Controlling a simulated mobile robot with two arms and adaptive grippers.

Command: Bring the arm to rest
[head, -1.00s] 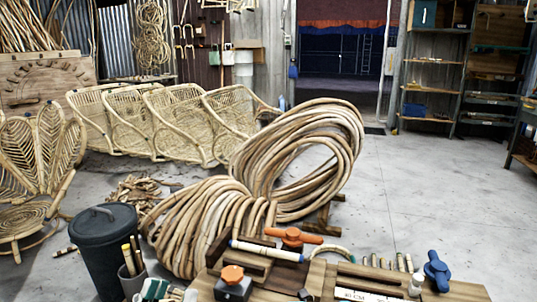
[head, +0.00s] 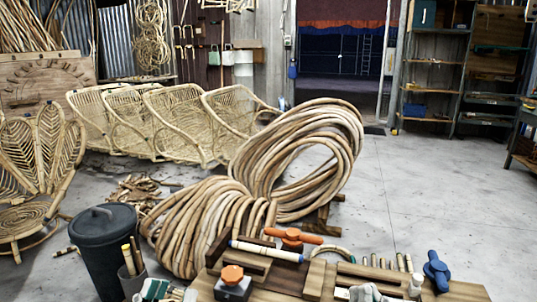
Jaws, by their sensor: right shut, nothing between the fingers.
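My right gripper (head: 366,292) shows as a pale shape at the bottom edge of the head view, over the front of the wooden workbench board. Only its top shows; the rest is cut off by the frame. It is shut and empty. My left gripper is not in view. A wooden bending jig with an orange handle (head: 291,236) and an orange knob (head: 232,274) stands to its left. A blue clamp (head: 437,271) lies to its right, with a small white bottle (head: 415,285) between.
Large rattan coils (head: 300,160) stand behind the bench. A dark lidded bin (head: 103,250) and a pot of sticks (head: 131,270) are at the left. Rattan chair frames (head: 165,120) line the back. The concrete floor (head: 430,190) at the right is clear.

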